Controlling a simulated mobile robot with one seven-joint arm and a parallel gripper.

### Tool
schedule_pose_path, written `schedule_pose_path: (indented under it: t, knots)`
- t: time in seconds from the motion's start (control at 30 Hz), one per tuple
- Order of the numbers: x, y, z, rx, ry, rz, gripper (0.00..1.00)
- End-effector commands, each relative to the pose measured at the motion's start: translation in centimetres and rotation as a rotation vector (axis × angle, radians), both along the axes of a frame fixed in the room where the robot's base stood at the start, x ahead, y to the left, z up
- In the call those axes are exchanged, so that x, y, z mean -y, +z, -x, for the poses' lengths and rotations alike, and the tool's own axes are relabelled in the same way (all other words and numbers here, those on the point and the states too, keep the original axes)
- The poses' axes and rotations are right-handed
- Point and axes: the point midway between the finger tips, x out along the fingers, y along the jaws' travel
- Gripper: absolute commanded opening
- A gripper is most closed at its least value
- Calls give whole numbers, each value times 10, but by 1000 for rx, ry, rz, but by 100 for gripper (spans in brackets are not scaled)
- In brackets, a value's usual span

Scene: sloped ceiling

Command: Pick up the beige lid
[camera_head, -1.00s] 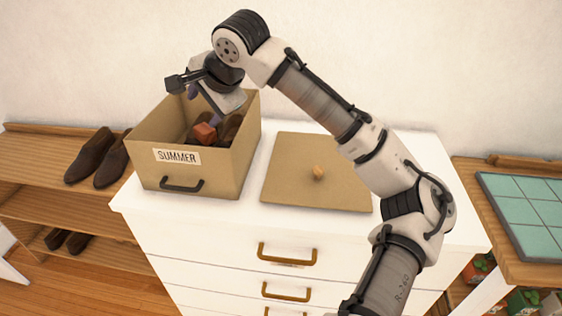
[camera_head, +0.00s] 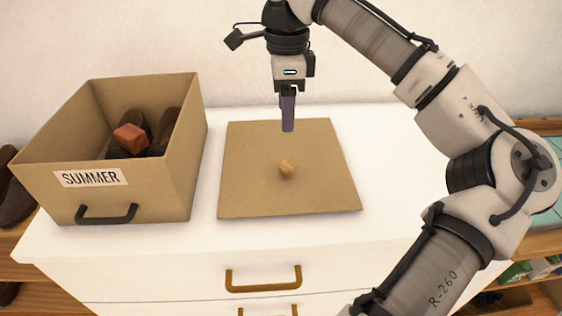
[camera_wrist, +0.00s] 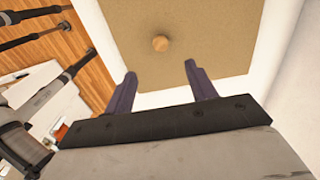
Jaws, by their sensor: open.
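The beige lid (camera_head: 255,190) is a flat square panel with a small round wooden knob (camera_head: 286,168) at its middle. It lies flat on the white dresser top, right of the beige box. My gripper (camera_head: 288,128) hangs pointing down over the lid's back part, behind the knob in the head view, and is apart from it. In the wrist view my gripper (camera_wrist: 157,72) is open and empty, with its two dark purple fingers spread. There the lid (camera_wrist: 205,45) lies beyond the fingertips, with the knob (camera_wrist: 160,44) just ahead of the gap between them.
The open beige box (camera_head: 170,190) labelled SUMMER stands left of the lid, holding dark shoes and a reddish block (camera_head: 131,138). The white dresser top (camera_head: 390,190) is clear right of the lid. A wall stands close behind.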

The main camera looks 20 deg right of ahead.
Motion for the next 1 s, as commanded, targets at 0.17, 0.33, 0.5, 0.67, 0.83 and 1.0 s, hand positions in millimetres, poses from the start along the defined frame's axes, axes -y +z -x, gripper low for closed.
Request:
schedule_pose_path:
  t: [0.17,0.33,0.5,0.67,0.83,1.0]
  knots:
    - [1,-34,1,-4,0,-1,56]
    - [1,-63,1,-3,0,-1,56]
    - [0,-76,0,-1,1,0,56]
    - [2,-92,0,-2,1,-1,56]
    - [3,-118,0,-2,2,-1,56]
    - [3,-128,0,-1,2,-1,56]
